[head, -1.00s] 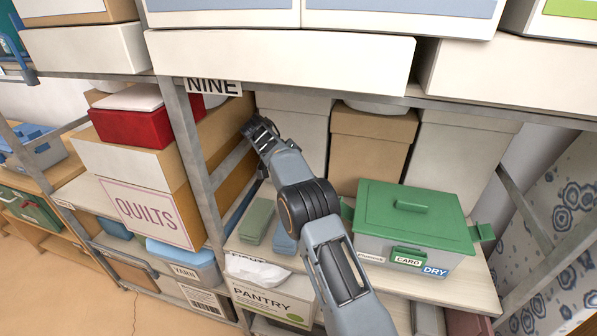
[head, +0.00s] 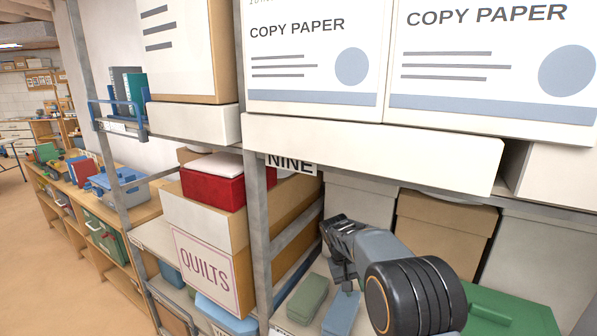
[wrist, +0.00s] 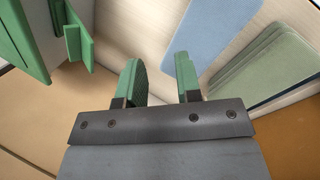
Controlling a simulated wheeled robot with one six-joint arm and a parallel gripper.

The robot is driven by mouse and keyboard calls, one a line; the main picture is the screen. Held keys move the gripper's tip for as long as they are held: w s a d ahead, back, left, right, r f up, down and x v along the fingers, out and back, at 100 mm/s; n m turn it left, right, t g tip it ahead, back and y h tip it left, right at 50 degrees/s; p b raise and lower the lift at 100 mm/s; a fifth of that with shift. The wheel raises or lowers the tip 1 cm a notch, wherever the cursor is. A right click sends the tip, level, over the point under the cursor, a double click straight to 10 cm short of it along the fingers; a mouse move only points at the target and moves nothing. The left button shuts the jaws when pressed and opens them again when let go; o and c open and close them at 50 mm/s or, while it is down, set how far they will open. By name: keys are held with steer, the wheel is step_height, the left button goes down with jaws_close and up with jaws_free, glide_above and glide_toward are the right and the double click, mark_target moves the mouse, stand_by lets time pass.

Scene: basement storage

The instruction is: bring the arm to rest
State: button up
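My gripper (wrist: 158,80) shows in the wrist view with its two green-padded fingers apart and nothing between them. In the head view my gripper (head: 343,265) is inside the shelf bay below the NINE label (head: 291,164), and its fingertips are too small to make out there. A blue flat item (head: 340,314) and a green flat item (head: 307,298) lie on the shelf below it. In the wrist view the blue item (wrist: 210,35) and the stacked green items (wrist: 268,65) lie ahead and to the right. My forearm is mostly cut off at the bottom of the head view.
A green-lidded box (head: 510,312) stands right of my arm and shows at upper left in the wrist view (wrist: 25,40). Tan boxes (head: 440,232) stand behind. A metal post (head: 258,200) and the QUILTS box (head: 207,262) are to the left. A white ledge (head: 370,150) is overhead.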

steer(key=s+r+t+y, duration=0.1)
steer(key=s+r+t, duration=0.1)
steer(key=s, duration=1)
steer(key=s+r+t+y, duration=0.2)
steer(key=s+r+t, duration=0.1)
steer(key=s, duration=0.8)
steer(key=shift+s+d+r+m+t+y, duration=0.35)
steer(key=shift+d+r, duration=0.1)
steer(key=shift+r, duration=0.45)
